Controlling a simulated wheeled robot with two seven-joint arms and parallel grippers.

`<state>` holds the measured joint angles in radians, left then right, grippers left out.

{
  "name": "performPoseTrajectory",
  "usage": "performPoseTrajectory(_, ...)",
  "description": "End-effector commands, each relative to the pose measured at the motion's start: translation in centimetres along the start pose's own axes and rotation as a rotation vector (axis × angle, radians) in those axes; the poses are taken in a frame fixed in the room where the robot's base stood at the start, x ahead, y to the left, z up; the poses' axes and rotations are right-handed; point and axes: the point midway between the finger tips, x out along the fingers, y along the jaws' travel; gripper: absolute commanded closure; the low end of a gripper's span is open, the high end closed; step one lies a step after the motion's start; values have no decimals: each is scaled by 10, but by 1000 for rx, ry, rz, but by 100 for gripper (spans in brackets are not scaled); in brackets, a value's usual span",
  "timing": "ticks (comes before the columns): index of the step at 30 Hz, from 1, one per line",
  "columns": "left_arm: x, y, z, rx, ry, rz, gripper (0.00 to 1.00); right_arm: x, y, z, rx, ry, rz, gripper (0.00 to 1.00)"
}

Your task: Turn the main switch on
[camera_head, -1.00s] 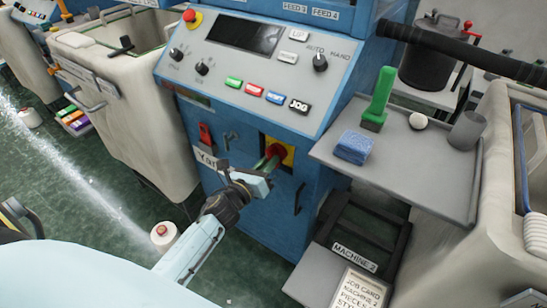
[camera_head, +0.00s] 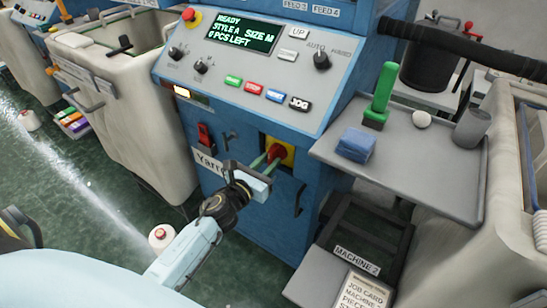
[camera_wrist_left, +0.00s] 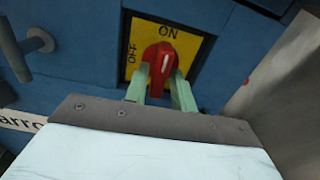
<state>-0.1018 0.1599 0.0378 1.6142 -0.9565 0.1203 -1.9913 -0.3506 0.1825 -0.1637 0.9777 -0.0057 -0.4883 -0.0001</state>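The main switch is a red rotary knob (camera_wrist_left: 160,62) on a yellow plate (camera_wrist_left: 188,45) marked OFF and ON. In the left wrist view its white mark points up towards ON. In the head view the switch (camera_head: 277,151) sits low on the blue machine front. My left gripper (camera_head: 267,163) is at the switch, its two pale green fingers (camera_wrist_left: 162,88) on either side of the knob. They look open, with a gap between them in front of the knob. Whether a fingertip still touches the knob is hard to tell. My right gripper is out of view.
The machine's display (camera_head: 243,34) is lit and reads READY, STYLE A, SIZE M. A grey shelf (camera_head: 437,180) with a green-handled brush (camera_head: 379,95) and blue cloth (camera_head: 356,145) juts out at right. A cream bin (camera_head: 140,130) stands at left.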

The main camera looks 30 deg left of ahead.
Motion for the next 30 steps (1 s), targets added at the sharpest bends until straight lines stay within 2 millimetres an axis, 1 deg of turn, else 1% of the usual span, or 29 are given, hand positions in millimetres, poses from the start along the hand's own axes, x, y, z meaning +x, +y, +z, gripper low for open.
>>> performPoseTrajectory(5, 0, 0, 0, -1, 0, 0, 75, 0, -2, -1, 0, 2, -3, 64)
performPoseTrajectory(8, -5, 0, 0, -1, 0, 0, 75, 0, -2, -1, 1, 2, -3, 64)
performPoseTrajectory(24, -48, 0, -1, -3, 1, 0, 75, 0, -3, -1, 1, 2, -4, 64)
performPoseTrajectory(30, -59, 0, 0, -2, 0, 0, 75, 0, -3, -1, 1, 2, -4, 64)
